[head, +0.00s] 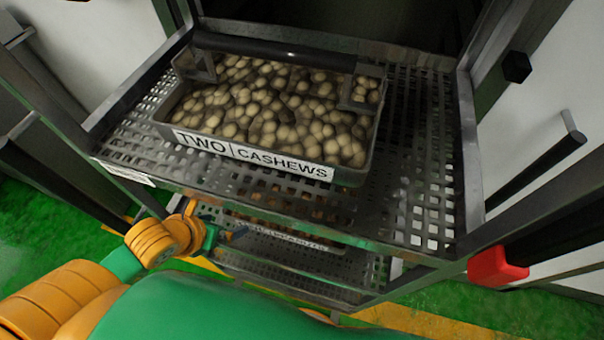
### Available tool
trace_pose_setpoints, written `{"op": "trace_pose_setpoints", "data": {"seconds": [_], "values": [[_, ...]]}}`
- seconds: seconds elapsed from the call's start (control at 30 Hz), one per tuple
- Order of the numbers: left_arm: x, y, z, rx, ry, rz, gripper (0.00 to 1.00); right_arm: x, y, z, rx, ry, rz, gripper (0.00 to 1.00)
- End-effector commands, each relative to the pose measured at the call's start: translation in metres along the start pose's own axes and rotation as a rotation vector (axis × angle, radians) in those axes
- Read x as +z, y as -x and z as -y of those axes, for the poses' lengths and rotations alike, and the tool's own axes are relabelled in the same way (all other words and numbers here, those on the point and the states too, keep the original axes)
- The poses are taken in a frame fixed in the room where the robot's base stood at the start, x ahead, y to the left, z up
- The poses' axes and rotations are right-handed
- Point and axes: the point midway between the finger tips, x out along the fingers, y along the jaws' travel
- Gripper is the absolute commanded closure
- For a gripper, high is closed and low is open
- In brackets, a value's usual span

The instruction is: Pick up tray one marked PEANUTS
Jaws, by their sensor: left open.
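A tray labelled TWO CASHEWS (252,154), full of round tan nuts, stands on the upper perforated shelf (430,200). A second tray (290,237) with a white label and nuts shows below it on a lower shelf. Its label is mostly cut off by the upper shelf, and I cannot read it surely. I see no label that clearly reads PEANUTS. My left gripper (226,232) is open and empty, at the left front of the rack below the upper shelf's edge, left of the lower tray and apart from it. My right gripper is out of view.
The lower perforated shelf (300,268) has bare room in front of its tray. Metal rack posts stand at both sides. A red block (497,267) sits on the right post. The upper shelf's front edge overhangs the lower tray. The floor is green with yellow lines.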

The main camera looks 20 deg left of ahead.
Motion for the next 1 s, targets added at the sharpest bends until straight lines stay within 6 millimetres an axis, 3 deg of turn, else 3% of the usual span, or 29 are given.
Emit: {"op": "trace_pose_setpoints", "data": {"seconds": [0.27, 0.6, 0.83, 0.93, 1.0], "values": [[0.023, -0.015, -0.003, 0.018, -0.014, 0.017, 0.00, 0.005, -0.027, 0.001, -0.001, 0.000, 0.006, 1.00], [0.072, -0.034, -0.002, 0.015, -0.007, 0.012, 0.00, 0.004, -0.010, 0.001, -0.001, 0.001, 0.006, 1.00], [0.094, -0.047, -0.002, 0.013, -0.006, 0.011, 0.00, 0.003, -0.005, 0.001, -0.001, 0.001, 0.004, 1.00], [0.111, -0.059, -0.001, 0.012, -0.006, 0.010, 0.00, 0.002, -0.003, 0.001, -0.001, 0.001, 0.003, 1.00], [0.106, -0.077, -0.002, 0.013, -0.006, 0.005, 0.00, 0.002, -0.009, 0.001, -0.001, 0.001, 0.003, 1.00]]}}
